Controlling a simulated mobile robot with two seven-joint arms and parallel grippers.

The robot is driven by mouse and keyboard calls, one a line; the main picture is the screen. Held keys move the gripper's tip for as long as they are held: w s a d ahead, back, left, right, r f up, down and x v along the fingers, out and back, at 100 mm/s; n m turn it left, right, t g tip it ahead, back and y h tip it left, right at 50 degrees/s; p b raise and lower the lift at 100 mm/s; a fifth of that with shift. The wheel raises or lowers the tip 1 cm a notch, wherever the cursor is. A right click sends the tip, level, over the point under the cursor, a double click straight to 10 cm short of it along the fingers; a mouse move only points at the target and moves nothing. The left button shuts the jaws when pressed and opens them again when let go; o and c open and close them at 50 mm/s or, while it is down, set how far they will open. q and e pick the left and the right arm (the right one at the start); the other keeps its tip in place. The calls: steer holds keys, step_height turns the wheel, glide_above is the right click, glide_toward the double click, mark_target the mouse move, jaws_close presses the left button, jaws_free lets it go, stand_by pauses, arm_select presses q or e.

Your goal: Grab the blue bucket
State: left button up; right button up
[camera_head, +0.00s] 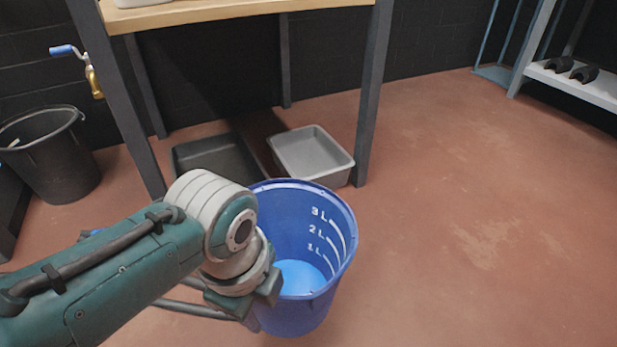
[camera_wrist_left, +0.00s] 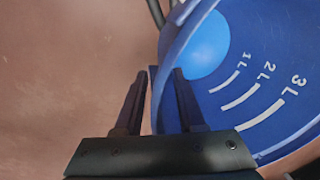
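The blue bucket (camera_head: 328,262) stands upright on the floor, open at the top, with white 1 L, 2 L and 3 L marks inside and a lighter blue bottom. My left gripper (camera_head: 262,300) is at the bucket's near left rim; its fingers are mostly hidden there by the wrist. In the left wrist view the gripper (camera_wrist_left: 159,74) is open, with the bucket wall (camera_wrist_left: 232,120) between its fingers. One finger is outside the bucket and the other is on its inner side. A gap shows beside the outer finger. My right gripper is out of view.
A wooden-topped table (camera_head: 215,10) with dark legs stands behind the bucket. A grey tub (camera_head: 340,178) and a dark tray (camera_head: 190,150) lie under it. A black bucket (camera_head: 60,175) stands at left beneath a tap (camera_head: 93,80). The floor at right is clear up to a shelf (camera_head: 590,90).

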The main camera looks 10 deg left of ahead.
arm_select(q)
jaws_close()
stand_by(1.1)
